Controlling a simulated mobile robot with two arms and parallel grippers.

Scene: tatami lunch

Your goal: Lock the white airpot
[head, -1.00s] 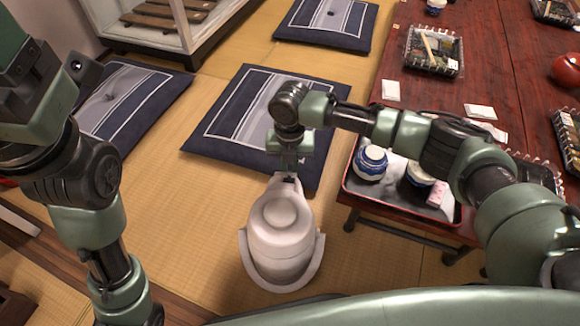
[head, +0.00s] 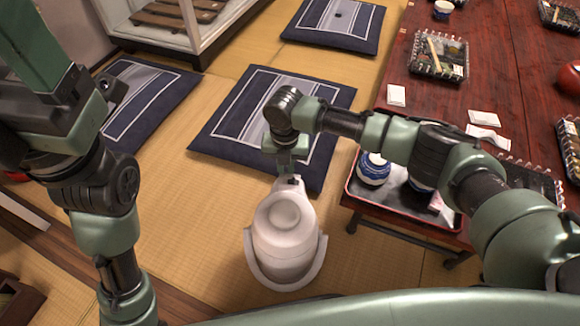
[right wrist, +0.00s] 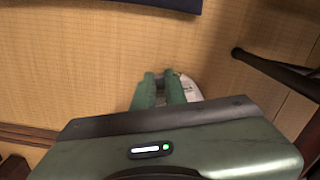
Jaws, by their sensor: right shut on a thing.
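The white airpot (head: 284,235) stands upright on the tatami, below the middle of the head view, with its handle hanging around its near side. My right gripper (head: 291,174) comes down at the airpot's far top edge, by the spout end. In the right wrist view its two fingers (right wrist: 165,88) are close together, and a bit of the white airpot (right wrist: 190,88) shows beside them. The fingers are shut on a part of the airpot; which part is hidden. My left arm is at the left of the head view, with its fingertips out of the picture.
A low red table (head: 400,120) is on the right. A tray (head: 352,193) with blue-and-white cups sits at its near corner. Dark blue cushions (head: 232,155) lie behind the airpot. Tatami (head: 190,225) to the airpot's left is clear.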

